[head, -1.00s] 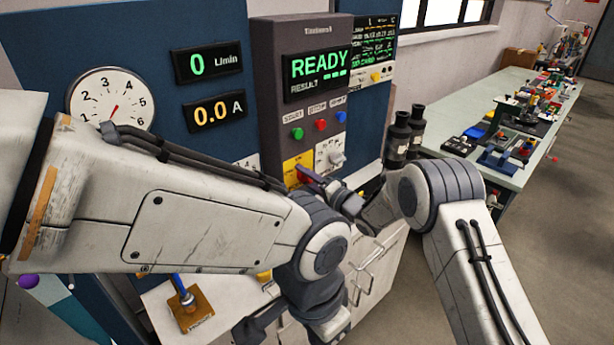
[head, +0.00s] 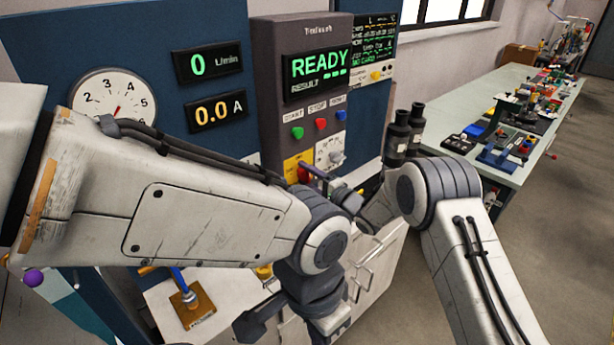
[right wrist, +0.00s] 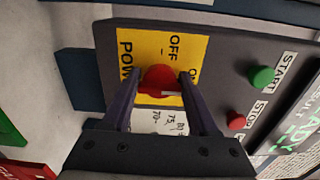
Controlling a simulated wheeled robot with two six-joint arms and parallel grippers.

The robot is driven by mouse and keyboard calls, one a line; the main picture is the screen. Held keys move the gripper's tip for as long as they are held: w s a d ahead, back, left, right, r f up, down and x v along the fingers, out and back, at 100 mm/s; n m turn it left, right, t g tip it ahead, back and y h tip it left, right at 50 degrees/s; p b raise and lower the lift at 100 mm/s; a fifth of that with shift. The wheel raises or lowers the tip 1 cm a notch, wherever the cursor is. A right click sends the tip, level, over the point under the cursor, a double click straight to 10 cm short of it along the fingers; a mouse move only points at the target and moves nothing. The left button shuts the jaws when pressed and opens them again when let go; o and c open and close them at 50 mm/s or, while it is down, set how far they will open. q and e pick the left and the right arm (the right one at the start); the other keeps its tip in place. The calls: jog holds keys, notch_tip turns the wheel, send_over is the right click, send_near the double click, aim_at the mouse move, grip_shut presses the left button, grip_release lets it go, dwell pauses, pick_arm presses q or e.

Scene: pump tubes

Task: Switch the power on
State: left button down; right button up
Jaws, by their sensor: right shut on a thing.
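The red power knob (right wrist: 157,80) sits on a yellow plate (right wrist: 130,42) marked POWER, OFF and, partly hidden, ON. A white mark shows at the knob's edge; I cannot tell clearly which position it stands for. My right gripper (right wrist: 160,84) is shut on the knob, one finger on each side. In the head view the yellow plate (head: 290,166) is low on the grey control panel (head: 268,100), and my right gripper (head: 318,178) reaches it from the right. My left arm crosses the foreground; its gripper end (head: 255,325) is low and its jaws do not show clearly.
A green START button (right wrist: 262,77) and a red STOP button (right wrist: 236,121) are close beside my right gripper. The panel's screen (head: 318,72) reads READY. The flow display (head: 208,65) reads 0 and the current display (head: 215,110) 0.0 A. Black cylinders (head: 400,132) stand to the right.

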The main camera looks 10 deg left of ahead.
jog(key=shift+f, duration=0.1)
jog(key=o, duration=1.4)
jog(key=shift+c, duration=0.2)
jog(key=shift+d, duration=0.1)
jog(key=b+v, duration=0.2)
jog(key=v, duration=0.8)
jog(key=shift+s, duration=0.25)
